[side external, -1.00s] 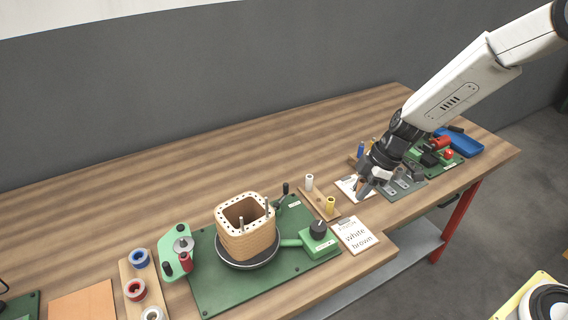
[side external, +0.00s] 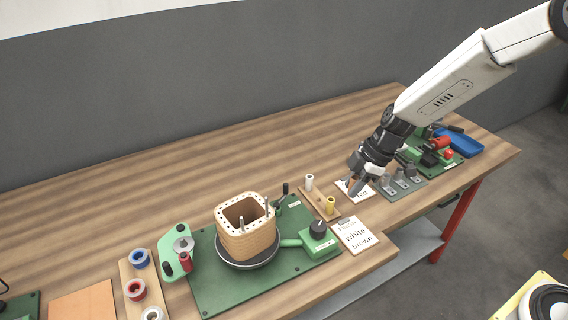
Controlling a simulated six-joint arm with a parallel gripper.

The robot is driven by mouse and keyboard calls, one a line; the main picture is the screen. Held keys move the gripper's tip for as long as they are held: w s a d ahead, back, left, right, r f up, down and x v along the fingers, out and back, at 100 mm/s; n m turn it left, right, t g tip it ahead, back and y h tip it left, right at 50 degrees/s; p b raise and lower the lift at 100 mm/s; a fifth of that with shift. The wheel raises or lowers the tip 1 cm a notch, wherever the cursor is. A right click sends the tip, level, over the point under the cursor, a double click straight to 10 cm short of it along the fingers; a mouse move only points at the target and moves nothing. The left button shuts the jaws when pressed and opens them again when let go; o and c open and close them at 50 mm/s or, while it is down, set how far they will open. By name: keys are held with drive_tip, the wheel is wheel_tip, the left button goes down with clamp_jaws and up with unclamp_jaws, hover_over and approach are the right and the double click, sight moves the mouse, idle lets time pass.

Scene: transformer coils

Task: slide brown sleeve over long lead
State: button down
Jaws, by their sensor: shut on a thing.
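The coil (side external: 246,240) is a tan square wound block with a pale holed top rim, standing on a dark round turntable. Thin metal leads rise from it: a long lead (side external: 267,208) at the right corner and a shorter lead (side external: 241,223) at the front. Both look bare. My gripper (side external: 354,188) is to the right of the coil, above a white card, pointing down-left. It is shut on the brown sleeve (side external: 352,183), a small brown piece mostly hidden by the fingers. The sleeve is well apart from the leads.
A wooden holder (side external: 319,200) with a white sleeve (side external: 309,182) and a yellow sleeve (side external: 330,205) stands between coil and gripper. A green box with a black knob (side external: 318,228) and a "white brown" card (side external: 356,236) are in front. Bare table lies behind.

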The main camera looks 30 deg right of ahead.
drive_tip(key=w+a+r+n, duration=0.1)
drive_tip(key=a+r, duration=0.3)
drive_tip(key=a, duration=0.2)
drive_tip(key=w+a+r+n+g, duration=0.1)
drive_tip(key=a+r+n, duration=0.1)
drive_tip(key=a+r, duration=0.2)
drive_tip(key=w+a+r+n+g, duration=0.1)
drive_tip(key=a+r, duration=0.4)
drive_tip(key=a, duration=0.5)
drive_tip(key=shift+a+n, duration=0.2)
drive_tip(key=shift+n, duration=0.5)
drive_tip(key=shift+f, duration=0.2)
drive_tip(key=shift+f, duration=2.65)
drive_tip(key=shift+f, duration=2.55)
